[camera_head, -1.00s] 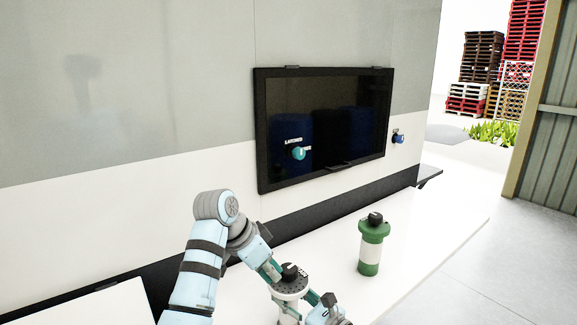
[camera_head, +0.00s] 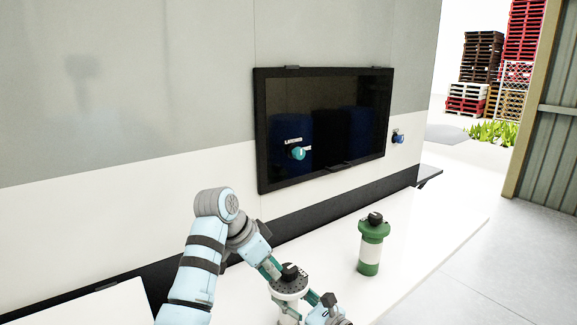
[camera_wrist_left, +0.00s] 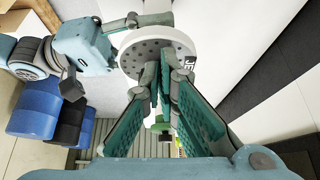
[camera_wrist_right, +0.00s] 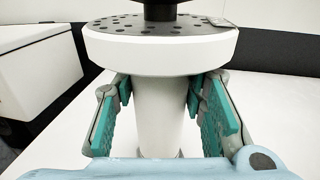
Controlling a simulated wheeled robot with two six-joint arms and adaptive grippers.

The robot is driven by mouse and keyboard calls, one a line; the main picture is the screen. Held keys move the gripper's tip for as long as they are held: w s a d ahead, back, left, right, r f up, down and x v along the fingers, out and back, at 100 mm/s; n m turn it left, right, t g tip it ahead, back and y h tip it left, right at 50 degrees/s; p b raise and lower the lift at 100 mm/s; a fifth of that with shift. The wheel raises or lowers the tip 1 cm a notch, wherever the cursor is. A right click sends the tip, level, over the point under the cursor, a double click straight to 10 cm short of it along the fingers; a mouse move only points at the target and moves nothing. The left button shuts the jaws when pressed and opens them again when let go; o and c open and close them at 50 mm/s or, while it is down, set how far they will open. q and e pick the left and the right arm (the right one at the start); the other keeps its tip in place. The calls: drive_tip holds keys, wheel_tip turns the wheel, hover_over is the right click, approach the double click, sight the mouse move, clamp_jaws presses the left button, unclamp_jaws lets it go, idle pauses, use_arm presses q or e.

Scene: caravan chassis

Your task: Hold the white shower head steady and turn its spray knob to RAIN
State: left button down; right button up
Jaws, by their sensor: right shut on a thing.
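The white shower head (camera_head: 289,288) stands low in the head view. Its grey dotted face points up and carries a black knob (camera_head: 290,270). My right gripper (camera_wrist_right: 157,100) is shut on the white handle (camera_wrist_right: 158,125), just below the wide head. My left gripper (camera_wrist_left: 157,78) reaches over the face from the left, its fingertips close together beside the knob. The left wrist view shows a dark label (camera_wrist_left: 188,65), apparently JET, at the rim. The fingers hide the knob there, so I cannot tell whether they touch it.
A green-and-white canister (camera_head: 370,250) with a black top stands to the right on the white counter (camera_head: 420,240). A black-framed window (camera_head: 325,120) with a teal knob (camera_head: 298,153) is in the wall behind. The counter's right part is clear.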

use_arm(q)
drive_tip(key=shift+a, duration=0.1)
drive_tip(key=shift+s+a, duration=0.25)
wheel_tip(320, 180, up, 6)
idle(0.4)
use_arm(e)
drive_tip(key=o, duration=1.3)
